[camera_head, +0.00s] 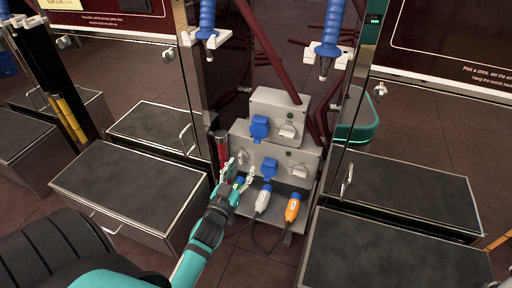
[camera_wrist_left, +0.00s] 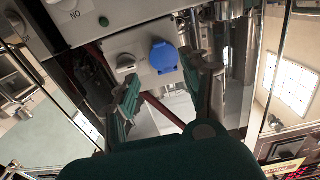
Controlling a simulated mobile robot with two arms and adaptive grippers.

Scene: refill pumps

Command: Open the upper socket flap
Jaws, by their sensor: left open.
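The upper socket box (camera_head: 270,103) is grey, with a blue socket flap (camera_head: 259,127) at its left and a white rotary knob (camera_head: 287,131). The flap looks shut. The lower box (camera_head: 309,162) has another blue flap (camera_head: 269,168). My left gripper (camera_head: 245,175) is open and empty, in front of the lower box's left part, below the upper flap. In the left wrist view, a round blue flap (camera_wrist_left: 164,57) and a knob (camera_wrist_left: 126,63) show beyond the open fingers (camera_wrist_left: 165,90); I cannot tell for certain which box they belong to. My right gripper is not in view.
White (camera_head: 263,199) and orange (camera_head: 292,207) plugs stand below the boxes. A red cylinder (camera_head: 222,150) is left of the gripper. Blue-handled nozzles (camera_head: 207,18) (camera_head: 333,25) hang above. Dark-topped cabinets (camera_head: 125,185) (camera_head: 400,190) flank the boxes.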

